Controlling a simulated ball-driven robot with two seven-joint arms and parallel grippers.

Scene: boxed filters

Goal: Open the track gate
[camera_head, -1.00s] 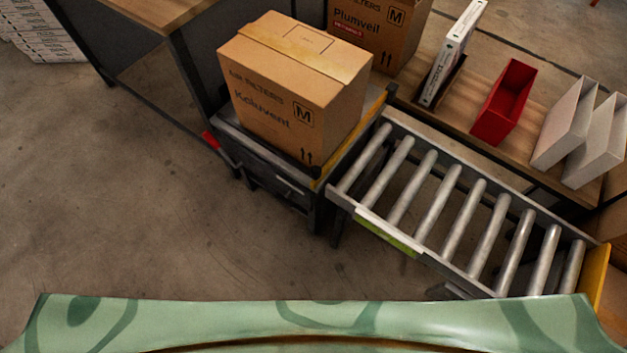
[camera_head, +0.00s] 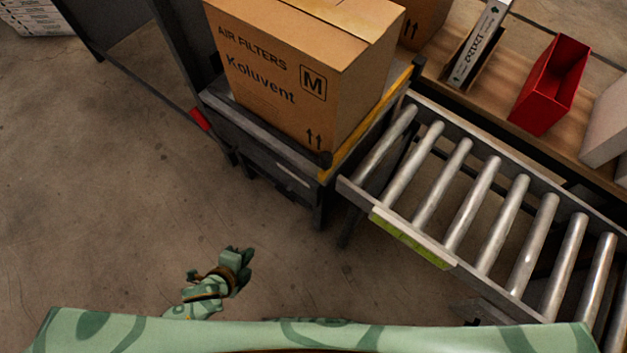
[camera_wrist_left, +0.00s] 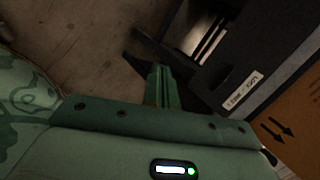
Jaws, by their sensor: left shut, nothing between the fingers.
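A roller track (camera_head: 405,238) of grey metal runs from the box stand toward the lower right, with a green-yellow strip on its near side. I cannot tell for certain which part is its gate; a yellow bar (camera_head: 375,128) lies along the stand's edge facing the rollers. My left gripper (camera_head: 238,260) is low in the head view, left of the track and apart from it, over the floor. Its fingers are shut and empty; they also show in the left wrist view (camera_wrist_left: 165,88), near a dark structure with a white label (camera_wrist_left: 243,91). My right gripper is not in view.
A cardboard Koluvent box (camera_head: 290,85) sits on the dark stand (camera_head: 262,142), which has a red part (camera_head: 200,119) at its left. A shelf behind holds a red bin (camera_head: 550,85) and a white filter box (camera_head: 478,45).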

